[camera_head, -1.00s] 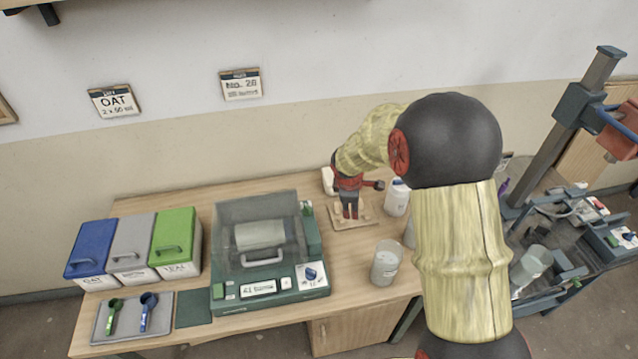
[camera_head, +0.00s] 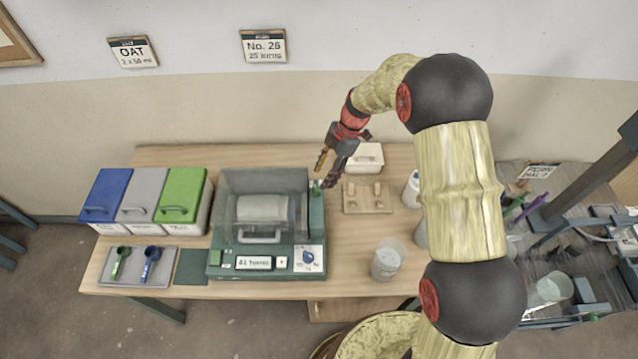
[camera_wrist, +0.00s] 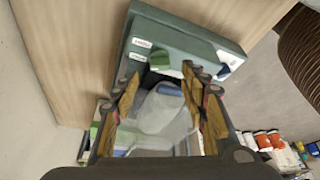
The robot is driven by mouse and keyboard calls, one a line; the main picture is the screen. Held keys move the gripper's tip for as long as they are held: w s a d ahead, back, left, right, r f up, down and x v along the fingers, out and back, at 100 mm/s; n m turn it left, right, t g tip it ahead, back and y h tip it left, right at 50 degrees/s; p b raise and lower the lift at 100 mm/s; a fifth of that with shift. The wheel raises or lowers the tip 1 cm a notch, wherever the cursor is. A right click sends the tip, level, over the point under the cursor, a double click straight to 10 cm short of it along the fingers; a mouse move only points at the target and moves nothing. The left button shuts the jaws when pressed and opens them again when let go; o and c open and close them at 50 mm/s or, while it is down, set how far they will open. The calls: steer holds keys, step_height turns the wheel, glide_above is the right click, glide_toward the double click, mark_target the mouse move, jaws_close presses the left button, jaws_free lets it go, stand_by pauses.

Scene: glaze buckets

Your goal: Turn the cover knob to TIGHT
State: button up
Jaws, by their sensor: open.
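The green machine (camera_head: 265,262) with a clear cover stands mid-table. A small green upright part (camera_head: 316,192), possibly the cover knob, rises at its right side. A blue dial (camera_head: 308,257) sits on a white plate at its front right. My gripper (camera_head: 327,168) is open and empty, just above and right of the green part, with a gap I cannot judge. In the wrist view my spread fingers (camera_wrist: 165,108) point toward the green machine body (camera_wrist: 190,42), which bears two small white labels (camera_wrist: 142,42) too small to read. The knob's setting cannot be read.
Blue, grey and green lidded bins (camera_head: 143,200) stand left, with a scoop tray (camera_head: 135,268) before them. A wooden peg board (camera_head: 367,203), a white box (camera_head: 366,158) and a clear beaker (camera_head: 387,262) are to the machine's right. Bare table lies between the peg board and the beaker.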

mark_target(317, 187)
steer(key=shift+x, duration=2.75)
steer(key=shift+c, duration=1.4)
steer(key=c, duration=0.7)
jaws_close()
